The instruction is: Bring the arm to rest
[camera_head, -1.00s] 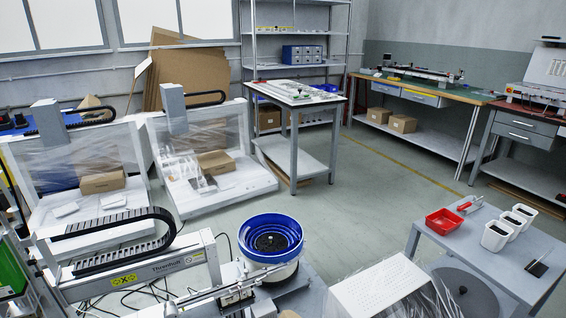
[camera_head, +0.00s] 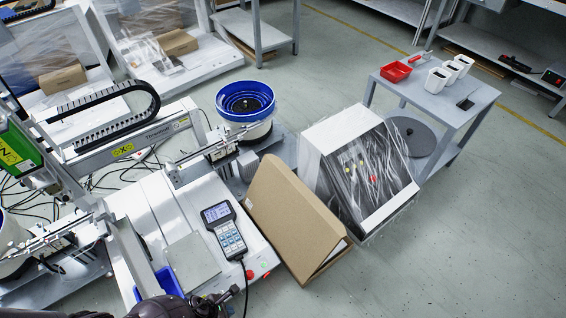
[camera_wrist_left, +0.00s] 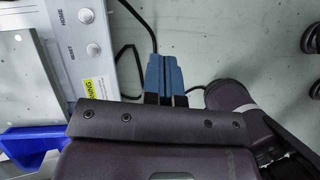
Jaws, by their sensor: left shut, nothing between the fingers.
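My right gripper is not seen in either view.
The gantry machine with a handheld controller (camera_head: 224,232) stands close in front. A cardboard box (camera_head: 290,215) and a plastic-wrapped cabinet (camera_head: 365,175) stand to the right. The floor (camera_head: 450,240) at right is clear.

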